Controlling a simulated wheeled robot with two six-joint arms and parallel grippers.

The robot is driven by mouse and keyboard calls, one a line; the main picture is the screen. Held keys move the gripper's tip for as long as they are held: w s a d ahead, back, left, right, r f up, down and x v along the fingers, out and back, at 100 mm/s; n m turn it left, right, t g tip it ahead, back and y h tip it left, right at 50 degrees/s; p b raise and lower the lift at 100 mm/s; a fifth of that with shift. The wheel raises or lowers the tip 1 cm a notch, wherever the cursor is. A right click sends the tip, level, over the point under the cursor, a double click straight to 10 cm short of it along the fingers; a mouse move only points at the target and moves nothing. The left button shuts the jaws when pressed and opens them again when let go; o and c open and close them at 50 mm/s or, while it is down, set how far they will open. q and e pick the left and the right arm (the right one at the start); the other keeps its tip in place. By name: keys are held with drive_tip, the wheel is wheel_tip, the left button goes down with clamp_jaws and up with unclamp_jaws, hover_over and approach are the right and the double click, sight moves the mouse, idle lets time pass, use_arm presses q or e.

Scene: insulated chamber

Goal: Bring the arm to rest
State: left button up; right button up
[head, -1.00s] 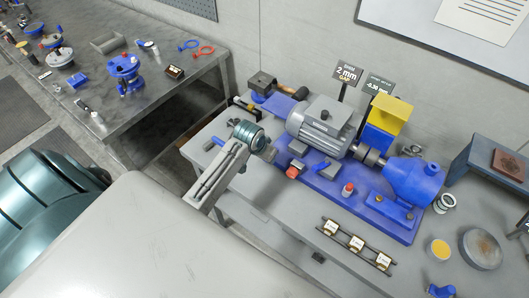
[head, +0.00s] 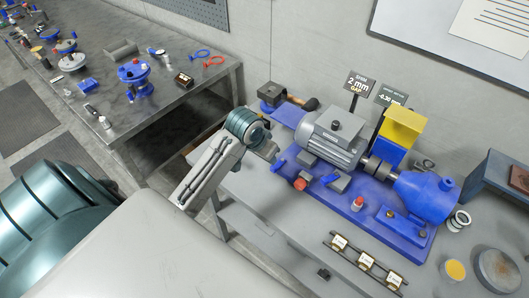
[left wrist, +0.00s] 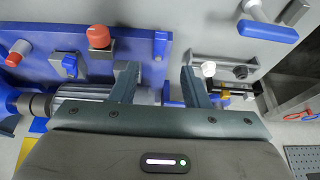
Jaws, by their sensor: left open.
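My left arm (head: 212,165) reaches in from the lower left, with its teal wrist joint (head: 247,127) above the left end of the workbench. Its fingers are not clearly seen in the head view. In the left wrist view my left gripper (left wrist: 160,82) is open, its two dark fingers apart with nothing held between them. Behind the fingers are the grey motor (left wrist: 85,92) and the blue base plate (left wrist: 100,55). The motor also shows in the head view (head: 332,138), right of the wrist. My right gripper is in neither view.
The blue pump (head: 425,196) sits right of the motor on the workbench. A red-topped part (head: 301,184) stands near the arm. Labelled shims (head: 366,260) lie in a rack at the front. A second table (head: 165,105) with several parts stands at the left.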

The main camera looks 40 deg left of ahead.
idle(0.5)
use_arm(q)
drive_tip(key=s+d+f+y, duration=0.1)
drive_tip(key=s+d+f, duration=0.1)
drive_tip(key=s, duration=1)
drive_tip(key=s+d+f, duration=0.2)
drive_tip(key=s+d, duration=0.1)
drive_tip(key=s, duration=0.9)
wheel_tip(320, 180, down, 37)
drive_tip(key=a+g+b, duration=0.2)
drive_tip(key=a+b, duration=0.1)
drive_tip(key=b, duration=0.3)
drive_tip(key=s+f+b, duration=0.2)
drive_tip(key=s+f, duration=0.7)
drive_tip(key=f, duration=0.3)
drive_tip(key=s+a+f+g+b, duration=0.1)
drive_tip(key=s+f+b, duration=0.2)
drive_tip(key=s+f, duration=0.6)
wheel_tip(320, 180, down, 4)
drive_tip(key=shift+s+r, duration=0.2)
drive_tip(key=shift+s, duration=0.15)
drive_tip(key=shift+a, duration=0.1)
